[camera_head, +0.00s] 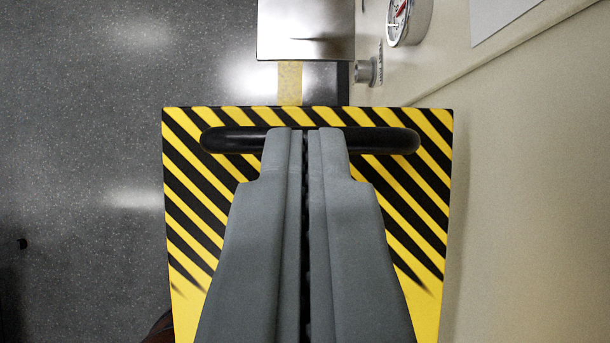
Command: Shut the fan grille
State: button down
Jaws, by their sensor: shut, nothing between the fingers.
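A yellow panel with black diagonal stripes (190,190) fills the middle of the view; it looks like the fan grille's face, but no slats or fan show. A black bar handle (230,140) runs across its upper part. My gripper (306,132) is shut and empty, its two grey fingers side by side with a thin dark line between them. The fingertips overlap the middle of the handle in the picture; I cannot tell whether they touch it. The fingers hide the handle's middle and the panel's lower middle.
A beige wall (530,200) stands along the right, with a round gauge (404,18), a small grey fitting (366,72) and a pale sheet (498,14). A shiny metal box (305,28) is at the top. Speckled grey floor (90,120) at left is mostly clear.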

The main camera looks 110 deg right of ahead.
jog(key=shift+w+a+f, duration=0.25)
jog(key=shift+w+f, duration=0.1)
jog(key=shift+f, duration=0.25)
